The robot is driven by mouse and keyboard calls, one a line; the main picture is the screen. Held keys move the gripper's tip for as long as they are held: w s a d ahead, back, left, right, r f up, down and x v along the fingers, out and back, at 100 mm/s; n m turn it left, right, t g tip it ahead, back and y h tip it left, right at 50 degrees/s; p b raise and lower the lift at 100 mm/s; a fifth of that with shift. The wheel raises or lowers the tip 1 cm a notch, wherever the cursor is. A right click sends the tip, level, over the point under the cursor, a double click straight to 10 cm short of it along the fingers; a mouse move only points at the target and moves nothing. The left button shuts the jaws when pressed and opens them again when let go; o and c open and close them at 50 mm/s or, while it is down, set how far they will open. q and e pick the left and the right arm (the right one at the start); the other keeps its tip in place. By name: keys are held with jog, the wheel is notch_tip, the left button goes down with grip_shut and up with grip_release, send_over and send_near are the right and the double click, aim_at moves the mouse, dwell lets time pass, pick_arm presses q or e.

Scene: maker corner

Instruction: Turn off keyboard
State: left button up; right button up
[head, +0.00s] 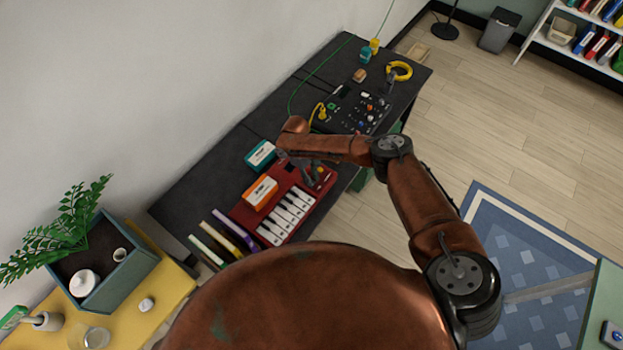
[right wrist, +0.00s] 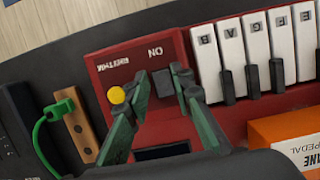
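The red keyboard (head: 287,216) lies on the dark desk, its white keys toward the front. In the right wrist view its red panel (right wrist: 105,65) carries printed lettering, including "ON", a yellow knob (right wrist: 116,95) and a dark switch block (right wrist: 162,84). My right gripper (head: 311,174) is over the far end of the keyboard. In the right wrist view its two green-and-black fingers (right wrist: 161,84) stand apart, one on each side of the switch block. I cannot tell whether they touch it. My left gripper is not in view.
An orange box (head: 260,192) rests at the keyboard's back edge, with a teal box (head: 260,154) behind. Upright books (head: 226,233) stand at its near end. A black control panel (head: 352,108) with knobs and a yellow ring (head: 399,70) lie farther along the desk.

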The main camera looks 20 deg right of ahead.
jog(key=shift+o, duration=1.2)
jog(key=v, duration=1.2)
